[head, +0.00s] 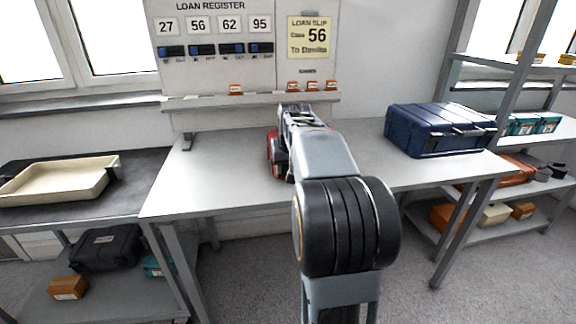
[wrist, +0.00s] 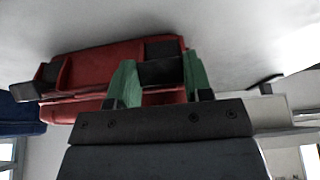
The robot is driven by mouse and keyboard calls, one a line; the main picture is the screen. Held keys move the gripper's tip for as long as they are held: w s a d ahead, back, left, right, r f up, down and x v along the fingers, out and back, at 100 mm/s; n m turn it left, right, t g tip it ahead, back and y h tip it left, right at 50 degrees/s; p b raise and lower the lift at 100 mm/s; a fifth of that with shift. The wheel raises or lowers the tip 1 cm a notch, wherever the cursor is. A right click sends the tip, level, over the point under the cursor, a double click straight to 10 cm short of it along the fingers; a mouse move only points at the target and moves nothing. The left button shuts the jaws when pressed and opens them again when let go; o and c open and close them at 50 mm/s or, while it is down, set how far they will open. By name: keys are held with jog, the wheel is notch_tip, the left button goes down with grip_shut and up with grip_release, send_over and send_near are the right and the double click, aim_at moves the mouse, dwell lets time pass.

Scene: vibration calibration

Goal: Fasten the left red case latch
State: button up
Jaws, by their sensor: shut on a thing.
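The red case (head: 271,155) stands on the grey table, mostly hidden behind my arm in the head view. In the wrist view, which looks upside down, the red case (wrist: 105,65) shows along its latch side. One dark latch (wrist: 48,76) is at its left end in that view, clear of my gripper. My gripper (wrist: 160,78) has green fingers on either side of a dark latch part (wrist: 160,72) near the case's other end. The fingers are shut on this part. Whether this latch lies fully flat cannot be told.
A blue case (head: 435,130) stands on the table's right side. A loan register board (head: 230,75) with small orange items on its ledge stands behind. A cream tray (head: 58,182) is on the left bench. Shelves (head: 530,140) stand at right. The table's left part is clear.

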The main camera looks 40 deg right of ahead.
jog(key=shift+c, duration=1.1)
jog(key=r+g+p, duration=0.1)
jog(key=p, duration=0.3)
jog(key=shift+w+r, duration=0.1)
jog(key=shift+r, duration=0.05)
jog(key=g+p, duration=0.1)
jog(key=p, duration=0.3)
jog(key=g+y+p, duration=0.1)
jog(key=p, duration=0.3)
jog(key=shift+w+d+r, duration=0.2)
jog(key=shift+w, duration=0.1)
jog(key=g+p, duration=0.1)
jog(key=p, duration=0.2)
jog(key=shift+w+f+y, duration=0.15)
jog(key=shift+y, duration=0.25)
jog(key=shift+f, duration=0.2)
